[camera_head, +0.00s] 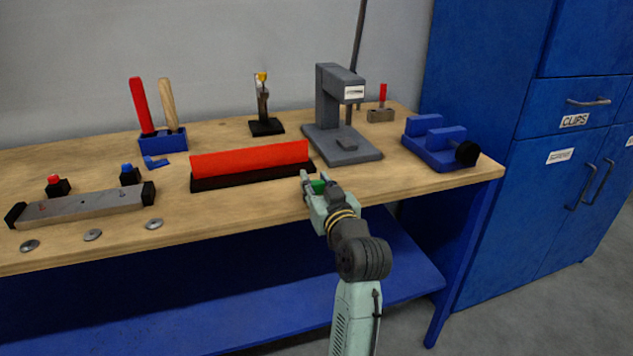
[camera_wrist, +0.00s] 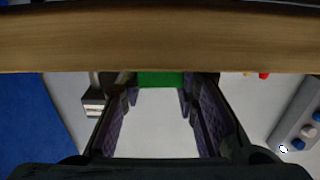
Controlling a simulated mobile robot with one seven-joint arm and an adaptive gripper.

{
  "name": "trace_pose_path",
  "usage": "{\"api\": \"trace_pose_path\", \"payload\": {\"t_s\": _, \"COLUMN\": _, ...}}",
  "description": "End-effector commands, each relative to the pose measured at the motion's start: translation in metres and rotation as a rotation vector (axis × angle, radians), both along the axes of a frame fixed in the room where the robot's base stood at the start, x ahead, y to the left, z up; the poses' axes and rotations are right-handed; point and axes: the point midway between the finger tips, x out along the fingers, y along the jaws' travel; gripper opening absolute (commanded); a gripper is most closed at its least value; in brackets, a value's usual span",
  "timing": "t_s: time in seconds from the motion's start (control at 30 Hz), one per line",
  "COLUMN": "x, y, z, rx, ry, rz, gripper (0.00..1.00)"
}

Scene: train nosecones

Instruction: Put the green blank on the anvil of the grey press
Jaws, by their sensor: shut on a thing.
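The green blank (camera_head: 318,187) is between the fingers of my gripper (camera_head: 314,184), at the bench's front edge in the head view. My gripper is shut on it. The blank also shows in the wrist view (camera_wrist: 160,79) as a green block between the two fingers (camera_wrist: 160,95), with its far part hidden behind a wooden band. The grey press (camera_head: 328,98) stands on the bench, behind and a little right of my gripper. Its anvil (camera_head: 347,145) is a small grey block on the press base, and its top looks bare.
A red bar on a black base (camera_head: 250,160) lies left of my gripper. A blue vise (camera_head: 437,148) stands right of the press. A small block with a red handle (camera_head: 381,114) is behind it. Bare wood (camera_head: 400,180) lies in front of the press. Blue cabinets (camera_head: 500,120) stand at right.

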Motion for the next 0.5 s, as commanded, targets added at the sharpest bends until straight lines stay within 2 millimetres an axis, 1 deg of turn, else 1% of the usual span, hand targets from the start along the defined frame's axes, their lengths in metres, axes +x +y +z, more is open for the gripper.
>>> {"api": "trace_pose_path", "payload": {"t_s": 0.17, "x": -0.0001, "y": 0.0001, "z": -0.0055, "rx": 0.000, "ry": 0.000, "rz": 0.000, "gripper": 0.05}}
{"api": "trace_pose_path", "payload": {"t_s": 0.2, "x": -0.0001, "y": 0.0001, "z": -0.0037, "rx": 0.000, "ry": 0.000, "rz": 0.000, "gripper": 0.31}}
{"api": "trace_pose_path", "payload": {"t_s": 0.47, "x": 0.0000, "y": 0.0001, "z": -0.0037, "rx": 0.000, "ry": 0.001, "rz": 0.000, "gripper": 0.48}}
{"api": "trace_pose_path", "payload": {"t_s": 0.5, "x": 0.0000, "y": 0.0001, "z": -0.0036, "rx": 0.000, "ry": 0.001, "rz": 0.000, "gripper": 0.48}}
